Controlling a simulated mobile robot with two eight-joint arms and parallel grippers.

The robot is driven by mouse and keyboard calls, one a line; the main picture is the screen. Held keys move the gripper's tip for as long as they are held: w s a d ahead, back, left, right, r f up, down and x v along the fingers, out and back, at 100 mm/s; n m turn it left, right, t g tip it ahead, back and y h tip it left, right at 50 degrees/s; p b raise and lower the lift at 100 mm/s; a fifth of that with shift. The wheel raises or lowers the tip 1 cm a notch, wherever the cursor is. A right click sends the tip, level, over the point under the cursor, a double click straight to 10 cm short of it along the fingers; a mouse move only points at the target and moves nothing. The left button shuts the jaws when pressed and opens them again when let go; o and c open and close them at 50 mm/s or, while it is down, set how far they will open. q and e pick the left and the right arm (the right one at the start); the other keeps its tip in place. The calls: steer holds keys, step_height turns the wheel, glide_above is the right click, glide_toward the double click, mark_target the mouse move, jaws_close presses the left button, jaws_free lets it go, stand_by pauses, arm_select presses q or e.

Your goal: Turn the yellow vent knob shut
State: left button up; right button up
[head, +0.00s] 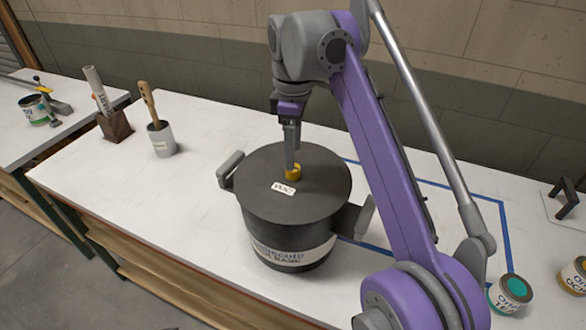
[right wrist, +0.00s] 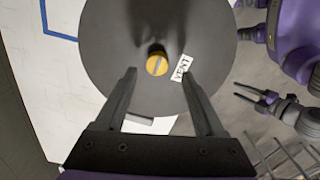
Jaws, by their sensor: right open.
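The yellow vent knob (head: 293,173) sits on the dark round lid (head: 325,190) of a large black pot, behind a white "VENT" label (head: 284,188). In the right wrist view the knob (right wrist: 157,65) shows a pale line across its top. My right gripper (head: 291,168) points down at the knob from above. In the right wrist view its fingers (right wrist: 158,72) are open, with the knob centred between the tips; contact cannot be told. My left gripper (right wrist: 252,98) shows only in the right wrist view, with its fingers apart and away from the pot.
The pot has side handles (head: 230,170). A grey cup with a wooden-handled tool (head: 162,140) and a brown block holder (head: 114,126) stand to the left. Paint cans (head: 510,293) are at the lower right. The white bench between cup and pot is clear.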

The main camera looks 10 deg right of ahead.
steer(key=shift+w+f+b, duration=0.2)
steer(key=shift+f+b, duration=0.25)
steer(key=shift+f, duration=1.75)
steer(key=shift+c, duration=0.3)
jaws_close()
